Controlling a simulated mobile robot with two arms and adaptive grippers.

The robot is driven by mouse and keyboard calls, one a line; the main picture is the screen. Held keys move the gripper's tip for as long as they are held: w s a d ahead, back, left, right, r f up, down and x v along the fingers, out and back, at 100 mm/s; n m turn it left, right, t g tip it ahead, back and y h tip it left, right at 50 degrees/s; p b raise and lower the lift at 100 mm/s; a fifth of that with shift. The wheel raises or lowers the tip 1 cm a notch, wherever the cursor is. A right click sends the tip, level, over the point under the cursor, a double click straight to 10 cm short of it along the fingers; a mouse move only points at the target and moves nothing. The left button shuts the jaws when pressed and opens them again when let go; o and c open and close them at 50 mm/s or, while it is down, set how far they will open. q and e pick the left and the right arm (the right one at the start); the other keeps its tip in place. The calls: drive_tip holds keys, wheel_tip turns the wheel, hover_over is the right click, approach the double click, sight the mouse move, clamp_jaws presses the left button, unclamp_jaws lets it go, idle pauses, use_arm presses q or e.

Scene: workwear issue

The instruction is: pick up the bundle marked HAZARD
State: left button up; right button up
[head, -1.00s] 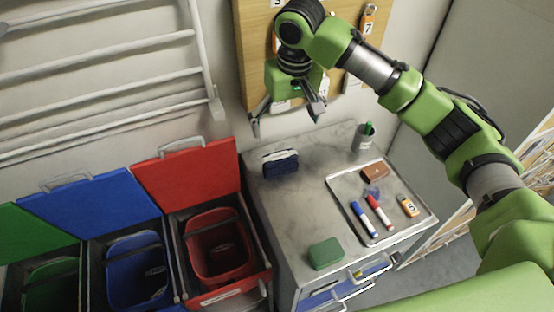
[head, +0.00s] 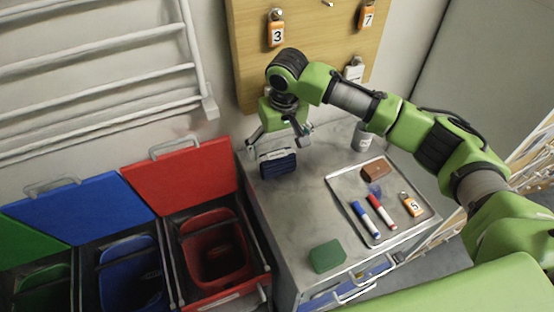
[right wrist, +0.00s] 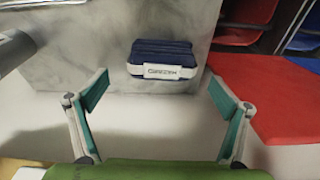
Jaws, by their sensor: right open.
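The bundle (head: 278,165) is a dark navy folded stack on the back left of the grey cabinet top. In the right wrist view the bundle (right wrist: 162,56) has a pale band with dark lettering that looks upside down and seems to read HAZARD. My right gripper (head: 280,142) is open above and just behind it, its fingers spread to either side. In the right wrist view the bundle lies beyond the fingertips, between their lines, and my right gripper (right wrist: 160,88) holds nothing. My left gripper is not in view.
A metal tray (head: 357,226) with markers, a brown item and a numbered tag lies right of the bundle. A green block (head: 327,256) sits at the front edge. A cup (head: 362,138) stands behind. Open red (head: 180,175) and blue bins stand left; a pegboard (head: 325,45) is behind.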

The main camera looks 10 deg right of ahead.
sight(277, 155)
drive_tip(key=shift+a+f+p, duration=0.1)
drive_tip(key=shift+f+p, duration=0.25)
drive_tip(key=shift+f, duration=0.05)
drive_tip(key=f, duration=0.1)
drive_tip(key=f+p, duration=0.1)
drive_tip(key=f, duration=0.1)
drive_tip(key=shift+w+a+f, duration=0.15)
drive_tip(key=shift+w+f, duration=0.05)
drive_tip(key=shift+w, duration=0.05)
drive_tip(key=shift+w+f, duration=0.1)
drive_tip(key=shift+f, duration=0.25)
drive_tip(key=c, duration=1.3)
drive_tip(key=shift+r, duration=0.15)
